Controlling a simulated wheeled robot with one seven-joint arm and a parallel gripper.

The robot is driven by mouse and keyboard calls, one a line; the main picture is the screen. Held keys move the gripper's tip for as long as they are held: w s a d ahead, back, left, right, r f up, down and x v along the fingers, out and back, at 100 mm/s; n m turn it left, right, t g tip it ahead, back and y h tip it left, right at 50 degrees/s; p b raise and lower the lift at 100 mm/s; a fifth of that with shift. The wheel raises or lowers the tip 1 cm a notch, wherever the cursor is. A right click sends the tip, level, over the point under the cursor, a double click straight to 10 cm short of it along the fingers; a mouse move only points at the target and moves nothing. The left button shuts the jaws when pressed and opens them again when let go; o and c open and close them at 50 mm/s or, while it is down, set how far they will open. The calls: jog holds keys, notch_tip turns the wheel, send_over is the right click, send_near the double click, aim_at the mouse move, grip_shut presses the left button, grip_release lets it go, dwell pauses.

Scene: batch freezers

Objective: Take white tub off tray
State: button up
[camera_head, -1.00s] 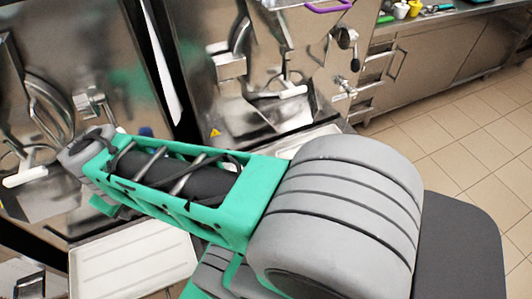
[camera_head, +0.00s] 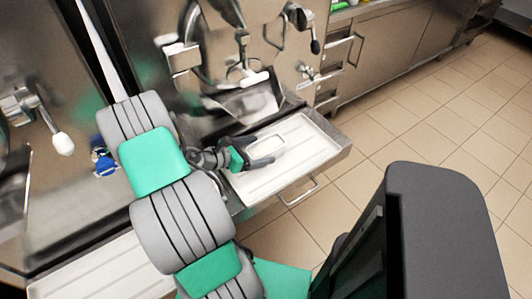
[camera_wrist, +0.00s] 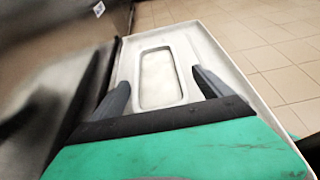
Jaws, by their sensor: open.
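The white tub (camera_head: 266,146) is a rectangular, open-topped container on the white tray (camera_head: 297,170) at the front of the right-hand freezer. My gripper (camera_head: 259,152) is over the tray at the tub, its fingers partly covering it in the head view. In the wrist view the tub (camera_wrist: 159,78) lies ahead between the two dark fingers of my gripper (camera_wrist: 160,90), with its pale inside facing the camera. The fingers are spread, one to each side of the tub. I cannot tell whether either touches it. The tray (camera_wrist: 203,42) extends around and beyond the tub.
The freezer front (camera_head: 240,50) with its spout and handles stands right behind the tray. A drawer-like handle (camera_head: 298,192) sits below the tray's front edge. A second white tray (camera_head: 100,270) is at lower left. Tiled floor (camera_head: 440,120) on the right is clear.

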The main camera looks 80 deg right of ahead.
aim_at(266, 148)
jog(key=x, duration=0.3)
jog(key=shift+s+d+f, duration=0.1)
jog(key=shift+d, duration=0.15)
jog(key=c, duration=1.8)
jog(key=shift+c, duration=0.2)
